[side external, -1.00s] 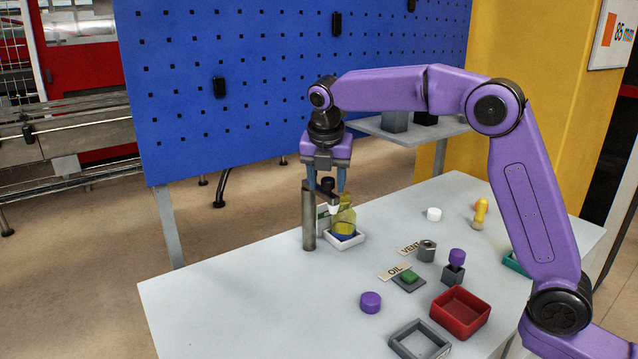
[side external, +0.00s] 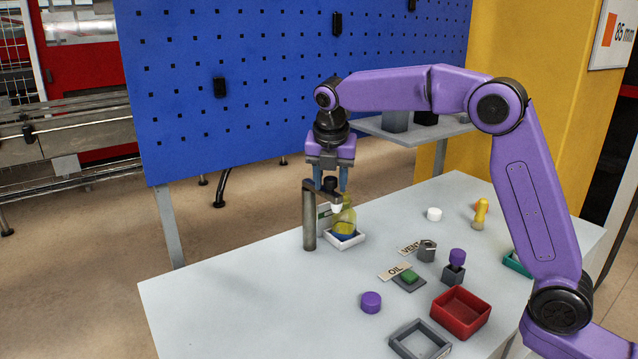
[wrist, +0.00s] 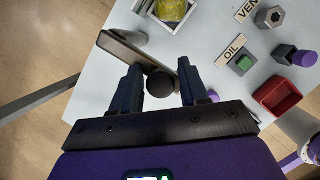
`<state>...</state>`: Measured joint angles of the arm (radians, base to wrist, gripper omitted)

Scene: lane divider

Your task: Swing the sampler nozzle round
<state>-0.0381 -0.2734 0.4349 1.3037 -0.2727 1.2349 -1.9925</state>
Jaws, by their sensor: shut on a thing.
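The sampler is a grey upright post (side external: 309,220) on the table with a short swing arm at its top. In the wrist view the arm is a dark bar (wrist: 125,50) running to a round black knob (wrist: 161,84). A white nozzle tip (side external: 337,208) hangs under the arm's end, in front of the upper part of a yellow bottle (side external: 346,220). The bottle stands in a white tray (side external: 350,243); it also shows at the top of the wrist view (wrist: 172,9). My gripper (side external: 331,188) is above the arm's end, its fingers (wrist: 160,75) shut on the knob.
To the right lie OIL (side external: 394,271) and VENT (side external: 410,248) labels, a green block (side external: 410,276), a hex nut piece (side external: 427,250), purple caps (side external: 371,302), a red tray (side external: 460,312) and a grey frame (side external: 419,340). The table's left front is clear.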

